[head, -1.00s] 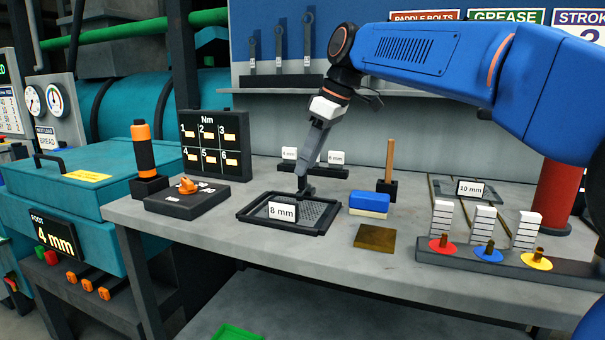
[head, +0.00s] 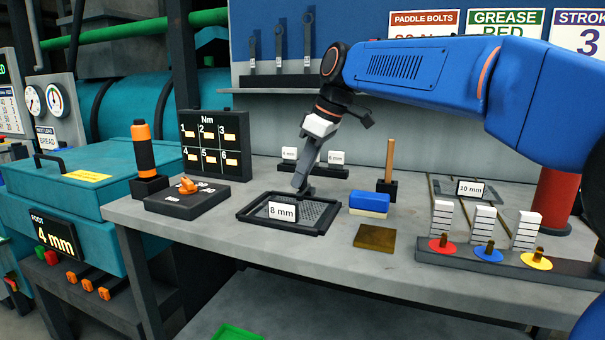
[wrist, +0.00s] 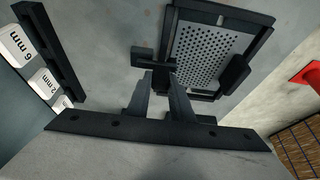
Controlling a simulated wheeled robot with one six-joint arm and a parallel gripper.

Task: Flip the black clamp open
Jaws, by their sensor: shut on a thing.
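The black clamp (wrist: 141,57) shows in the wrist view as a small dark block at the edge of the black-framed perforated screen (wrist: 178,6). My gripper (wrist: 161,78) is shut on it, with the fingertips hiding part of the clamp. In the head view, the screen frame (head: 250,217) lies flat on the grey bench with an "8 mm" card (head: 283,211) at its front. My gripper (head: 301,186) reaches down at a tilt to the frame's far edge, where the clamp is too small and dark to make out clearly.
A rack with small "mm" cards (head: 335,157) stands just behind my gripper. A blue and white block (head: 369,203) and a wooden-handled tool (head: 389,160) are to the right. A black box with an orange knob (head: 188,186) is to the left.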

